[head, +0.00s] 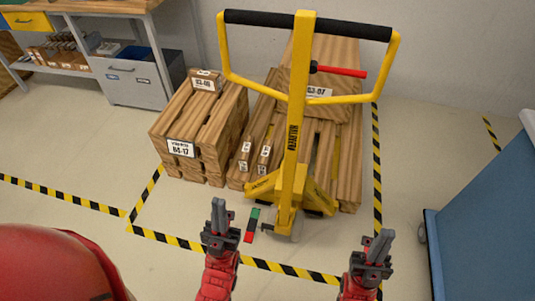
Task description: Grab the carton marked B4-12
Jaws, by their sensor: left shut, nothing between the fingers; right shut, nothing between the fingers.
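A wood-patterned stack (200,125) stands on the floor at left of centre. A white label (181,148) on its front seems to read B4-17, but the last digit is hard to make out. A smaller label on its top (203,84) seems to read B3-08. No label clearly reads B4-12. My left gripper (219,212) is shut and empty, in front of the stack and apart from it. My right gripper (380,245) is shut and empty, further right, near the striped floor tape.
A yellow pallet jack (293,130) with a black handle bar stands before another wood-patterned load (345,70). Yellow-black tape (178,240) marks the floor around both. A blue cart (490,215) is at right. A workbench with a grey cabinet (132,82) is at the back left.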

